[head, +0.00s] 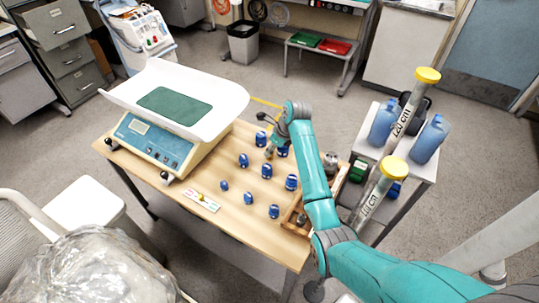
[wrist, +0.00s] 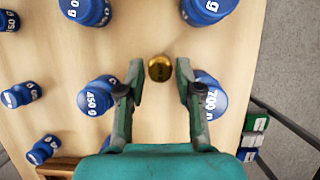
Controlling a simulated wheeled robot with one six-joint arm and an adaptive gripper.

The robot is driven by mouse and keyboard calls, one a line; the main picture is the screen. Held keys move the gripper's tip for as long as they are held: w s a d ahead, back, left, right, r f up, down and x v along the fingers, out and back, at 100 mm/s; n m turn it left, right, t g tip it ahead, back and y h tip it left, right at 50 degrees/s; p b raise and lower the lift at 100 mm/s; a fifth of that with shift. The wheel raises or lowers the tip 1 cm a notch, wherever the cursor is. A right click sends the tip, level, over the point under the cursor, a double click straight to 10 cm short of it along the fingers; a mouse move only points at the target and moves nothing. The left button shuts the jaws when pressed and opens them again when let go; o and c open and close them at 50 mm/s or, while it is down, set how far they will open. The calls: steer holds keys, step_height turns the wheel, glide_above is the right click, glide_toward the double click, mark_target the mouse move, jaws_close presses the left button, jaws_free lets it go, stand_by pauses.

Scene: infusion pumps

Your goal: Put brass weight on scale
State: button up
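The brass weight (wrist: 159,68) is a small round gold piece on the wooden table, seen from above in the wrist view. My gripper (wrist: 158,82) is open above it, with one finger on each side and the weight near the line between the fingertips. I cannot tell the height gap, and no contact shows. In the head view my gripper (head: 270,148) is low over the table, right of the scale. The scale (head: 152,140) has a beige body with a blue panel and a white curved tray (head: 215,105) with a bare green mat (head: 175,106).
Several blue labelled weights stand around my gripper, including a 450 g one (wrist: 97,97) and a 700 g one (wrist: 208,98) close beside the fingers. A wooden box (head: 296,215) is at the table's right. A cart (head: 417,165) with blue bottles stands beyond.

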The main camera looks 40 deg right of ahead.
steer(key=shift+x, duration=1)
jaws_close()
